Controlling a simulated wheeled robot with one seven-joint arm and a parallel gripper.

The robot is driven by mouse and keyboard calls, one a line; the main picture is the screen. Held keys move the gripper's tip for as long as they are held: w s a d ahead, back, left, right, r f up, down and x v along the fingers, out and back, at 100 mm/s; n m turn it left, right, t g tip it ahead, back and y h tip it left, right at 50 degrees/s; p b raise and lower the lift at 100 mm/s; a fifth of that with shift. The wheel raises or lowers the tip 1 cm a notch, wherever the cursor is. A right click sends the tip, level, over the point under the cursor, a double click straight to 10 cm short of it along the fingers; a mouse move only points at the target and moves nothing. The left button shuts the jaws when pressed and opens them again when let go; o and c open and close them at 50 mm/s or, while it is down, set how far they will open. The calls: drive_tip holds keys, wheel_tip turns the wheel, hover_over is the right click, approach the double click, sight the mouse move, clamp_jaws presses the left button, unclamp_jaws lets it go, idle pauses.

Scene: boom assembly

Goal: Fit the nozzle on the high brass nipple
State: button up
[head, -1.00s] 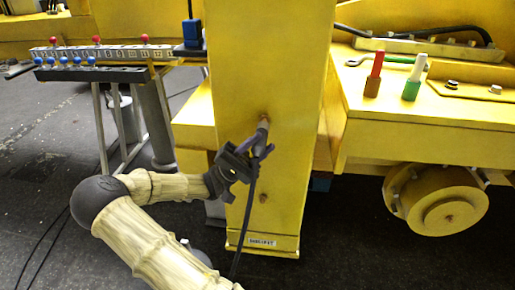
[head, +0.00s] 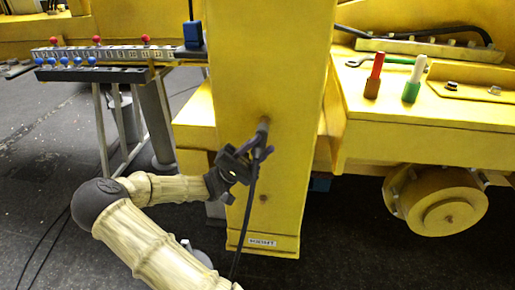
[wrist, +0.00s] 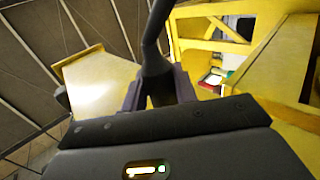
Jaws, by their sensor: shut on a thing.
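The yellow boom post (head: 285,60) stands upright in the middle of the head view. The high brass nipple (head: 266,119) is on its front face, mostly hidden behind the grey nozzle (head: 263,128). The nozzle's tip overlaps the nipple in the picture; I cannot tell whether it is seated on it. My gripper (head: 260,150) is shut on the nozzle, just below the nipple. A black hose (head: 245,215) hangs down from it. In the wrist view a dark hose (wrist: 157,35) rises from between my gripper's fingers (wrist: 160,95); the nipple does not show there.
A lower nipple (head: 263,198) is on the same post, above a white label (head: 262,242). A yellow ledge at right (head: 450,108) bears a red marker (head: 375,72), a green-and-white one (head: 415,80) and a wrench (head: 385,60). A rack (head: 100,72) stands at left.

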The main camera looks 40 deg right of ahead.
drive_tip(key=shift+w+d+p, duration=0.5)
drive_tip(key=shift+w+d, duration=0.4)
drive_tip(key=shift+d, duration=0.2)
idle(1.5)
drive_tip(key=o, duration=1.2)
drive_tip(key=shift+c, duration=0.2)
drive_tip(key=shift+f, duration=0.1)
drive_tip(key=b+v, duration=0.3)
drive_tip(key=v, duration=1.4)
drive_tip(key=shift+w, duration=0.2)
